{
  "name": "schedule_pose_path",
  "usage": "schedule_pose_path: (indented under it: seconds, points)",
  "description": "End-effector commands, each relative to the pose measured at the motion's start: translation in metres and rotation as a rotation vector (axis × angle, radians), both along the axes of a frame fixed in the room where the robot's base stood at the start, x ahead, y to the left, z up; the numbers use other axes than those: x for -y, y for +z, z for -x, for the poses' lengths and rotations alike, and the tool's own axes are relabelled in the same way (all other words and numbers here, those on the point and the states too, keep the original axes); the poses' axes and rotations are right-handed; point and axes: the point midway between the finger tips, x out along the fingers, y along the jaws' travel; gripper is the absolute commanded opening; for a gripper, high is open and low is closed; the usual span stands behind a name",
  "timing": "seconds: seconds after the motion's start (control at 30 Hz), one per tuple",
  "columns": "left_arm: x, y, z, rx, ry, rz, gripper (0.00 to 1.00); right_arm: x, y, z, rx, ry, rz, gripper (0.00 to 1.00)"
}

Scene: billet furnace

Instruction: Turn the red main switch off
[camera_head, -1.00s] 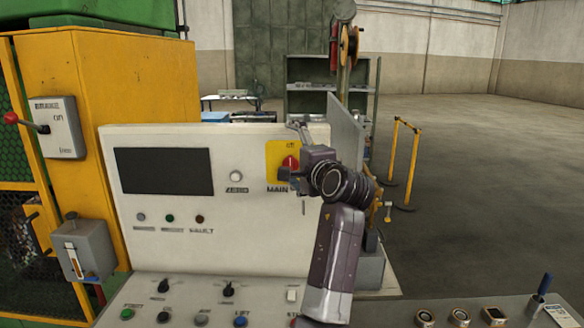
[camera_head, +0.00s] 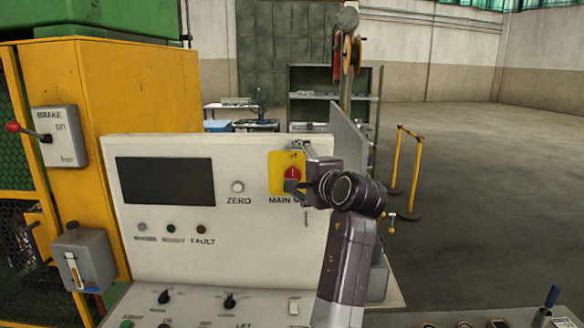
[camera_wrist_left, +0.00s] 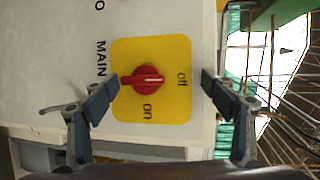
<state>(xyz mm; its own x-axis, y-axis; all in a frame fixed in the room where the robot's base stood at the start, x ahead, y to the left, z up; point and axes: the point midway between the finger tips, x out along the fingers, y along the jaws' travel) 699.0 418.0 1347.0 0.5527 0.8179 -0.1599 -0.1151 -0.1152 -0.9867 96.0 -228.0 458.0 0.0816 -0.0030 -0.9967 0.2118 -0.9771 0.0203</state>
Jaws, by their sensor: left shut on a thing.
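The red main switch (camera_head: 291,173) is a round knob with a raised handle on a yellow plate (camera_head: 275,184), on the upper right of the white control panel (camera_head: 250,245). In the left wrist view, the red knob (camera_wrist_left: 143,80) has its handle and pale line lying in line with the word "off"; "on" is printed below it. In the head view, my left gripper (camera_head: 300,170) partly covers the plate's right side. My right gripper is not in view.
A brake lever box (camera_head: 58,137) and a grey lever box (camera_head: 84,258) are on the yellow machine at left. Knobs sit on the sloped console (camera_head: 200,297) below the panel. Yellow barrier posts (camera_head: 405,170) stand at right, with open floor beyond.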

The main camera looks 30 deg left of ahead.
Motion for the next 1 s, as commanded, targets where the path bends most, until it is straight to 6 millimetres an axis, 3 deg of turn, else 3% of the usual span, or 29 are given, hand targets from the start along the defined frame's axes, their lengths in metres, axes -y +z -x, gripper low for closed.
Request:
schedule_pose_path:
  seconds: [0.03, 0.43, 0.7, 1.0]
  points:
    - [0.007, 0.024, 0.004, 0.043, -0.005, -0.029, 0.61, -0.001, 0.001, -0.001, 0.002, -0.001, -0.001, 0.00]
    - [0.028, 0.017, 0.020, 0.031, -0.004, -0.021, 0.61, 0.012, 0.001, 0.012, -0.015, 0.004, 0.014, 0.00]
    - [0.043, 0.017, 0.031, 0.029, -0.004, -0.021, 0.61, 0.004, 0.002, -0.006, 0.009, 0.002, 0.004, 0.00]
    - [0.054, 0.016, 0.039, 0.027, -0.004, -0.019, 0.61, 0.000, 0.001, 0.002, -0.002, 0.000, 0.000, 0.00]
